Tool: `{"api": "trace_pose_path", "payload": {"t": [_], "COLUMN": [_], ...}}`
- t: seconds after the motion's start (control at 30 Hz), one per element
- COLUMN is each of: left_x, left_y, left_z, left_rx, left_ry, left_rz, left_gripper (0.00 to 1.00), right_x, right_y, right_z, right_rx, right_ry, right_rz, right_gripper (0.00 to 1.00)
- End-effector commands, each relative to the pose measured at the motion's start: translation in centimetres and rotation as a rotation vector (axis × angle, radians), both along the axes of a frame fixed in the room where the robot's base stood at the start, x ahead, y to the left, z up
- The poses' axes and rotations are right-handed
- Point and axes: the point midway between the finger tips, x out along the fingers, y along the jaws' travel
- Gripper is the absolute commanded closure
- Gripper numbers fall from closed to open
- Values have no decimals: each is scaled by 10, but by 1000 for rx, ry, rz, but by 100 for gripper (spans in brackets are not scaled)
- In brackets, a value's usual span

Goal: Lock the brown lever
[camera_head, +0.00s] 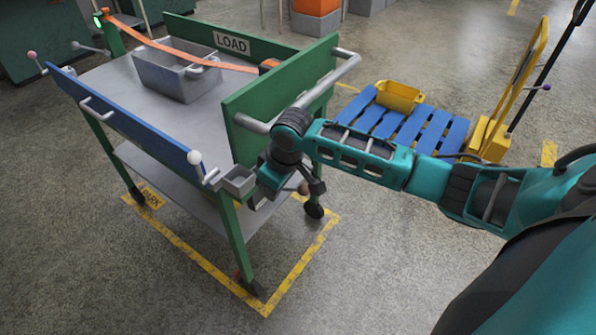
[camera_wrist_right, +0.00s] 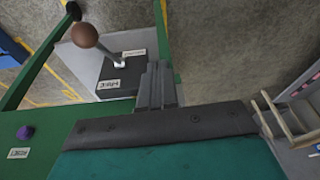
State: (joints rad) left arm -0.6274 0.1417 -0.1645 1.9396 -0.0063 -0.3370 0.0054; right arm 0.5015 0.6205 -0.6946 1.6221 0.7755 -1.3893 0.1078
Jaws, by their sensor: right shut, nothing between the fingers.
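The brown lever is a brown ball (camera_wrist_right: 84,35) on a short metal rod in the right wrist view. The rod leans up and left out of a dark box (camera_wrist_right: 122,72) that bears two small white labels, too small to read surely. My right gripper (camera_wrist_right: 158,85) is shut and empty, just right of the box and apart from the ball. In the head view my right gripper (camera_head: 265,190) is at the near right corner of the cart, and a small brown ball (camera_head: 303,187) shows beside it, partly hidden by my arm. My left gripper is in neither view.
A white ball (camera_head: 194,158) tops another lever. A blue pallet (camera_head: 405,125) stands behind my arm. Floor left of the cart is clear.

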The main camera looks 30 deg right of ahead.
Motion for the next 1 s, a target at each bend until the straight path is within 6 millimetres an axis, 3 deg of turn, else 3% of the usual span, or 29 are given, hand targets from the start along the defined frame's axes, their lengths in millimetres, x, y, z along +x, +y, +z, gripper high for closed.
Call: {"api": "trace_pose_path", "payload": {"t": [0.03,0.2,0.43,0.57,1.0], "left_x": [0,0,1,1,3], "left_y": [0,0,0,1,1], "left_z": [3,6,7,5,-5], "left_rx": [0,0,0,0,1], "left_ry": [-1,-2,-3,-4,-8], "left_rz": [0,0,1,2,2], "left_gripper": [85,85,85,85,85], "right_x": [8,14,19,19,23], "right_y": [-17,-55,-78,-78,-79], "right_z": [20,58,76,64,-10], "right_rx": [-43,-124,-149,-149,-149], "right_ry": [30,132,174,177,174], "right_rz": [-10,-49,-90,-92,-90], "right_gripper": [100,100,100,100,100]}}
